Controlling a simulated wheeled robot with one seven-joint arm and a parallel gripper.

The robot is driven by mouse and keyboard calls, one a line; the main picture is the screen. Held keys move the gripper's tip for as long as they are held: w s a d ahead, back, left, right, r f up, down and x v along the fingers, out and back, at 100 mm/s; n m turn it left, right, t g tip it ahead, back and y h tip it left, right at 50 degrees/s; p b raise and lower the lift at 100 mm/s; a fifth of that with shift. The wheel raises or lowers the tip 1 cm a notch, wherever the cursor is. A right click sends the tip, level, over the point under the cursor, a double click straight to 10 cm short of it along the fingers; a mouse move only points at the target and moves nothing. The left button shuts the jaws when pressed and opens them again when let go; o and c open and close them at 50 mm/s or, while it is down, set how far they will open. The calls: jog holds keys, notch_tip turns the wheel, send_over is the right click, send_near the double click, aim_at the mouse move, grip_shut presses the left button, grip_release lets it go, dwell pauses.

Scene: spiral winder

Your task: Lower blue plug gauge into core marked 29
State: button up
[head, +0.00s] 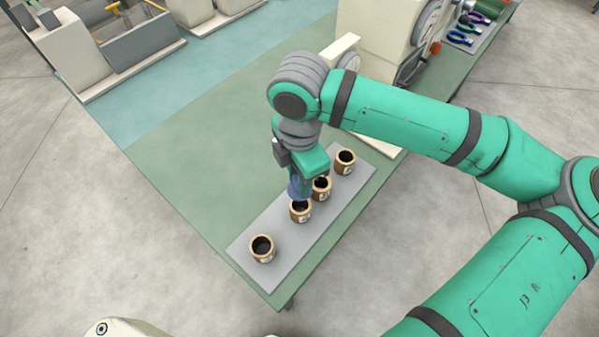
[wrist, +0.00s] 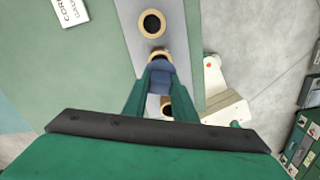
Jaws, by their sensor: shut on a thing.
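My gripper (head: 300,178) is shut on the blue plug gauge (head: 295,190) and holds it pointing down, at the second core from the near end (head: 300,213). In the wrist view the gauge (wrist: 160,74) sits between the green fingers and partly covers a core's rim (wrist: 158,54). I cannot tell whether its tip is inside the bore or just above it. The other tan-rimmed brown cores are the nearest (head: 262,250), the third (head: 321,190) and the farthest (head: 345,163). Their white labels are too small to read, so I cannot tell which is 29.
The cores stand upright in a row on a grey plate (head: 283,262) along the green bench edge. A cream machine (head: 380,50) stands behind my arm. A white sign (wrist: 70,11) shows in the wrist view.

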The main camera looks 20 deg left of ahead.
jog(key=shift+f, duration=3.75)
jog(key=o, duration=1.2)
jog(key=shift+c, duration=0.2)
jog(key=shift+r, duration=0.1)
notch_tip(320, 180, up, 11)
jog(key=shift+f, duration=0.2)
